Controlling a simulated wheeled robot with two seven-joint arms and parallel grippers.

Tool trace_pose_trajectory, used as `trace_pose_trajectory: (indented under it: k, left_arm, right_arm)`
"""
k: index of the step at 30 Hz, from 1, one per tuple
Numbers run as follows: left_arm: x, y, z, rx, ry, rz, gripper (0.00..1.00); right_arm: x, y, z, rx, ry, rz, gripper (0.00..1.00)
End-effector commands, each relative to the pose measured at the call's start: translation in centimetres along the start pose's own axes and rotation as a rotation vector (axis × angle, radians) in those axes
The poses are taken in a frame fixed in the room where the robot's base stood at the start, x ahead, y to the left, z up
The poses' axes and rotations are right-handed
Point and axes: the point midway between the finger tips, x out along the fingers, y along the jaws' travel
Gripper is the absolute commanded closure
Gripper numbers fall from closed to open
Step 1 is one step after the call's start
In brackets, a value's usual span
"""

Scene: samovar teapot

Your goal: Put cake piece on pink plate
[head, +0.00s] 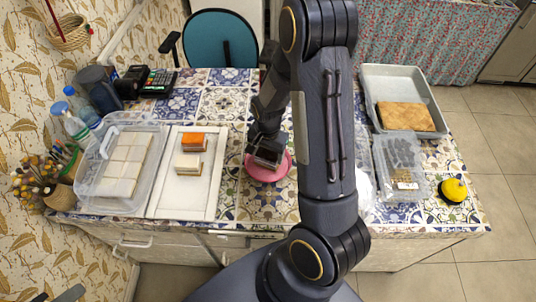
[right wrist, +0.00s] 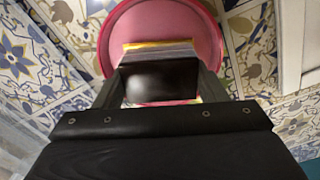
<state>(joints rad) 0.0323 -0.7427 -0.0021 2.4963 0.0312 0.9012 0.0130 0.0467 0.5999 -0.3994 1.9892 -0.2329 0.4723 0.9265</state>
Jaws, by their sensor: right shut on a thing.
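The pink plate (head: 284,172) lies on the patterned table near its middle, and it also shows in the right wrist view (right wrist: 206,30). My right gripper (head: 264,158) is over the plate. It is shut on a layered cake piece (right wrist: 160,47), yellowish on top, seen between the fingers in the right wrist view. The gripper hides most of this piece in the head view. I cannot tell whether the piece touches the plate. Dark parts at the bottom left edge of the head view may be my left gripper; its state is unclear.
A white board (head: 183,207) left of the plate holds an orange-topped cake piece (head: 192,141) and a pale one (head: 188,164). A clear box (head: 88,195) stands farther left. On the right are a tray (head: 385,82) with a brown cake, a clear container (head: 399,160) and a yellow-black object (head: 453,190).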

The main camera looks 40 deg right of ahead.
Motion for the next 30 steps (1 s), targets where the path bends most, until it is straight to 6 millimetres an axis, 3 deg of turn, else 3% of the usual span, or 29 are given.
trace_pose_trajectory:
  k: [3,15,16,20,30]
  left_arm:
    - [0.0,0.0,0.0,0.000,0.000,0.000,0.64]
    - [0.4,-0.2,0.2,0.000,0.000,0.000,0.64]
    - [0.3,-0.1,0.1,0.000,0.000,0.000,0.64]
    - [0.2,-0.1,0.1,0.000,0.000,0.000,0.64]
    - [-0.1,0.0,-0.1,0.000,0.000,0.000,0.64]
  right_arm:
    - [1.2,0.0,0.0,0.000,-0.001,0.000,0.59]
    - [1.8,0.0,0.0,0.000,0.001,-0.002,0.59]
    - [1.6,0.0,0.0,0.000,0.001,-0.002,0.31]
    - [1.6,0.0,0.1,0.000,0.000,-0.001,0.14]
    - [1.2,0.0,0.1,0.000,0.000,-0.002,0.13]
